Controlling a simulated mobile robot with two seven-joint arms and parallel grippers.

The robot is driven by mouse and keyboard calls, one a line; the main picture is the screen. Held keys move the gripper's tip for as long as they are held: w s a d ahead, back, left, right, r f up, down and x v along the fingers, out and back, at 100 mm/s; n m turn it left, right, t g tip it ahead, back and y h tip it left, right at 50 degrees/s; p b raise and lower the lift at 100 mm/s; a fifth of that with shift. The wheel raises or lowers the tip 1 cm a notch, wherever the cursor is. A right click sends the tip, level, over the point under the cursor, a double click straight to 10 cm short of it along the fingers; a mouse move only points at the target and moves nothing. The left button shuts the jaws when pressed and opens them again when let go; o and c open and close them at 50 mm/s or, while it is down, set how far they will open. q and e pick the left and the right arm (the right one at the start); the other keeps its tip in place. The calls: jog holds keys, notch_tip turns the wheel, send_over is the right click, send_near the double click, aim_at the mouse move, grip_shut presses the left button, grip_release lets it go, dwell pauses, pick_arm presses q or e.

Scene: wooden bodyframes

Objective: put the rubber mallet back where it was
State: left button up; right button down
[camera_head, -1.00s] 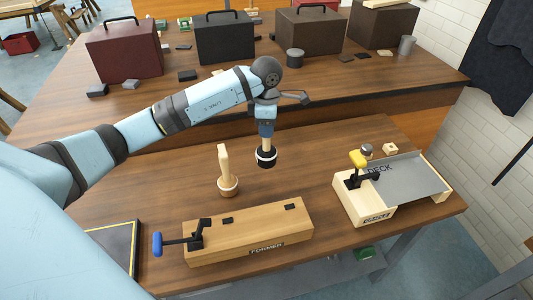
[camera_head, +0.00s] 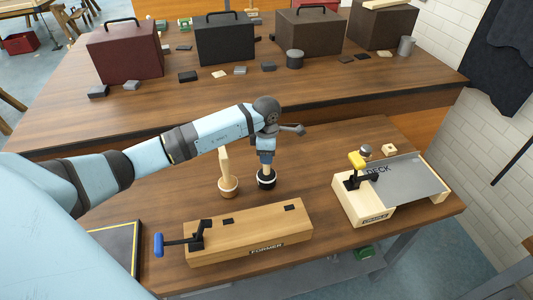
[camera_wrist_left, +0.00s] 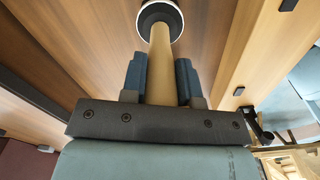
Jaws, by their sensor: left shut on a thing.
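The rubber mallet (camera_head: 266,180) has a black head with a white ring and a light wooden handle, and it is upright with its head down. My left gripper (camera_head: 267,156) is shut on its handle from above. The mallet head is at or just above the near table; I cannot tell whether it touches. In the left wrist view the mallet (camera_wrist_left: 160,50) runs between the blue finger pads of my left gripper (camera_wrist_left: 161,78). My right gripper is not in view.
A wooden mallet (camera_head: 228,184) stands upright close to the left. The FORMER block (camera_head: 250,236) with a blue-handled clamp lies in front. The CLAMP block (camera_head: 366,206) with the grey DECK plate (camera_head: 410,180) is to the right. Cases stand on the far table, including a maroon case (camera_head: 125,52).

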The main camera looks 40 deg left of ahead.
pick_arm(q)
jog(key=shift+f, duration=0.2)
jog(key=o, duration=1)
jog(key=shift+r, duration=0.15)
jog(key=shift+r, duration=0.25)
notch_tip(320, 180, up, 10)
jog(key=shift+r+b, duration=0.2)
jog(key=shift+b, duration=0.55)
jog(key=shift+r, duration=0.65)
